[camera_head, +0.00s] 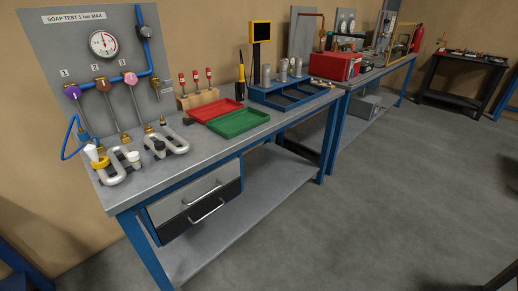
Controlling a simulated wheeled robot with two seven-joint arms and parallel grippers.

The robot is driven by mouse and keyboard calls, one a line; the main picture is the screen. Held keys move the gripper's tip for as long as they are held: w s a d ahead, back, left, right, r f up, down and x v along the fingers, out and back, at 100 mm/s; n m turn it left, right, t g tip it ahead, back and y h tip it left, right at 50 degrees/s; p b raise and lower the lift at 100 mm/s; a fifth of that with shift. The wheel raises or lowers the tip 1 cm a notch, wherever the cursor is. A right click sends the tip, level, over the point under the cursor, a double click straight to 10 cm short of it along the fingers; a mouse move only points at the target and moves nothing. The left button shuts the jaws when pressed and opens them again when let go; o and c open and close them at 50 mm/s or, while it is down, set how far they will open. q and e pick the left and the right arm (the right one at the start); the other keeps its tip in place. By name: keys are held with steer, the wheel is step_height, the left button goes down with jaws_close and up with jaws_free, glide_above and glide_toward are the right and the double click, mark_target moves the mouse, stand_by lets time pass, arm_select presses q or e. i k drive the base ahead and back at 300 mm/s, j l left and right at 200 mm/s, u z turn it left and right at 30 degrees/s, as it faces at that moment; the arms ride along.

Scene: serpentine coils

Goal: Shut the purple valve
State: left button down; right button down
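The purple valve (73,91) is on the grey test panel (60,40) at the left, under the number 1. Its small purple handle sits at the top of a thin pipe that runs down to the bench. Whether it is open or shut is too small to tell. A brown valve (103,84) under number 2 and a pink valve (131,78) under number 3 are to its right. A round gauge (103,43) is above them. Neither of my grippers is in view.
Silvery serpentine coils (176,146) lie on the workbench (200,155) below the valves. A blue hose (66,150) loops at the bench's left end. Red (212,110) and green (240,123) trays lie farther right. The floor (370,215) in front is clear.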

mark_target(73, 92)
steer(key=u, duration=1.45)
steer(key=i+l, duration=0.2)
steer(key=l, duration=0.15)
steer(key=i+l, duration=0.2)
steer(key=l, duration=0.15)
steer(key=i+l, duration=0.2)
steer(key=l, duration=0.2)
steer(key=i+l+u, duration=0.1)
steer(key=l, duration=0.25)
steer(key=i, duration=0.1)
